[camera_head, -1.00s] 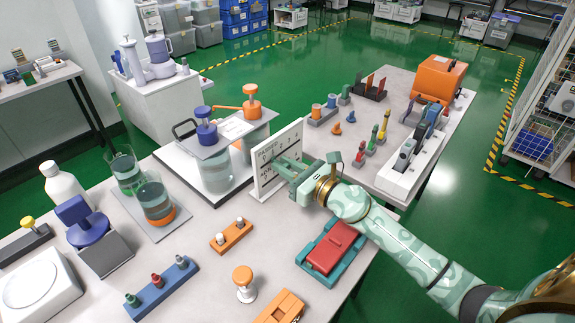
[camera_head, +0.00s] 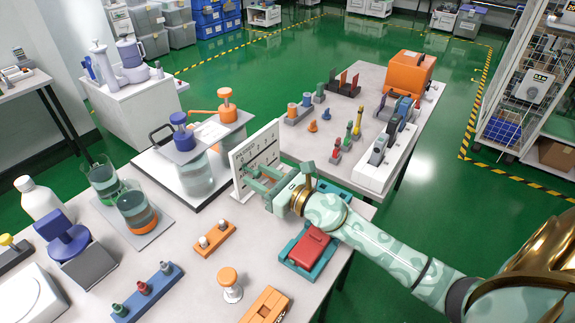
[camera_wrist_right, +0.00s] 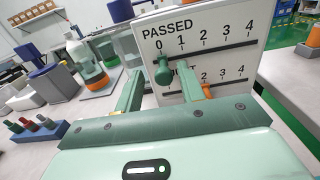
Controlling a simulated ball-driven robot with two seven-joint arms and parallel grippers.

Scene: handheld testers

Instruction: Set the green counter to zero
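The white counter board (camera_head: 267,139) stands upright on the near table; it also shows in the right wrist view (camera_wrist_right: 226,62). Its upper row reads PASSED, with numbers 0 to 4 over a slot. The green counter knob (camera_wrist_right: 163,73) sits under the 0 of that row, its exact setting hard to judge. An orange knob (camera_wrist_right: 207,92) is on the lower row, partly hidden by a finger. My right gripper (camera_head: 261,177) is open in front of the board. Its fingers stand on either side of the green knob, with gaps showing. My left gripper is not in view.
A red and teal case (camera_head: 309,248) lies under my right forearm. A lidded glass jar (camera_head: 196,175) stands left of the board. An orange two-peg block (camera_head: 213,239) and an orange-topped stamp (camera_head: 229,284) are nearer. Another table (camera_head: 348,125) stands behind.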

